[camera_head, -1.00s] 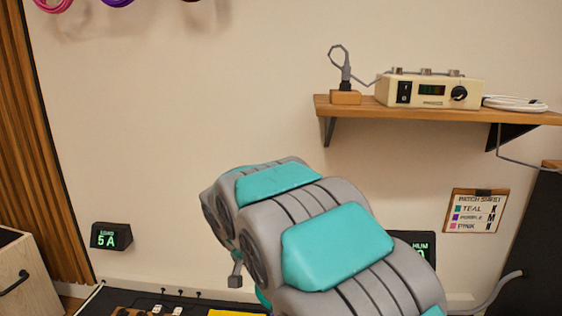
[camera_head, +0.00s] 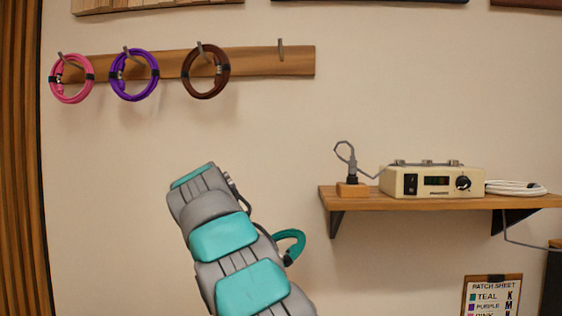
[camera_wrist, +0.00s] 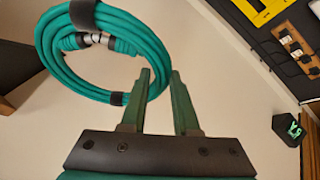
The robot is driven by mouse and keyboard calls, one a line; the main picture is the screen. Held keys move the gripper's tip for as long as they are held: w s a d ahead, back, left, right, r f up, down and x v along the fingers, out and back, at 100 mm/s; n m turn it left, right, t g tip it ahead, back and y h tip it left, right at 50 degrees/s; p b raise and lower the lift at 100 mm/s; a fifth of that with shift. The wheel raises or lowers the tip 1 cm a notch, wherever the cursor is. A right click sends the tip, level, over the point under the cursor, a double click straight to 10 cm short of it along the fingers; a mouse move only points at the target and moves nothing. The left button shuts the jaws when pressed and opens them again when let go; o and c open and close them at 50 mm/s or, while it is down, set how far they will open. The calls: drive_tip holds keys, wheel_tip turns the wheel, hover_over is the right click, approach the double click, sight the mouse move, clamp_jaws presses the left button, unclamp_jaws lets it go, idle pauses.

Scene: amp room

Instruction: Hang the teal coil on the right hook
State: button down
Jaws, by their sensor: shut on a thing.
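The teal coil (camera_wrist: 72,80) fills the upper left of the wrist view, a bundled cable loop with dark bands and metal connectors. My gripper (camera_wrist: 158,72) is shut on the coil's right side, with the strands between its fingertips. In the head view, part of the teal coil (camera_head: 293,243) shows to the right of my arm, and the rest is hidden behind it. My gripper is hidden there. The right hook (camera_head: 281,48) is bare, at the right end of the wooden rail (camera_head: 258,62). The coil is well below it.
Pink (camera_head: 72,98), purple (camera_head: 134,96) and brown (camera_head: 206,92) coils hang on the other hooks. A wooden shelf (camera_head: 425,201) with a cream device (camera_head: 432,181) juts out at the right. The wall below the right hook is clear.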

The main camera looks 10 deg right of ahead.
wheel_tip(320, 180, up, 14)
drive_tip(key=d+n+t, duration=0.2)
drive_tip(key=n+t, duration=0.2)
drive_tip(key=n, duration=0.2)
drive_tip(key=s+d+r+n+t+y, duration=0.2)
drive_tip(key=s+r+n, duration=0.1)
drive_tip(key=r, duration=0.6)
drive_tip(key=s+d+r+n+t+y, duration=0.2)
drive_tip(key=s+r, duration=0.3)
drive_tip(key=r, duration=0.4)
drive_tip(key=s+d+r+n+t+y, duration=0.2)
drive_tip(key=s+r+n+t+y, duration=0.1)
drive_tip(key=r, duration=0.7)
drive_tip(key=shift+s+d+n+y+b, duration=0.35)
drive_tip(key=shift+s+n, duration=0.2)
drive_tip(key=shift+n, duration=0.55)
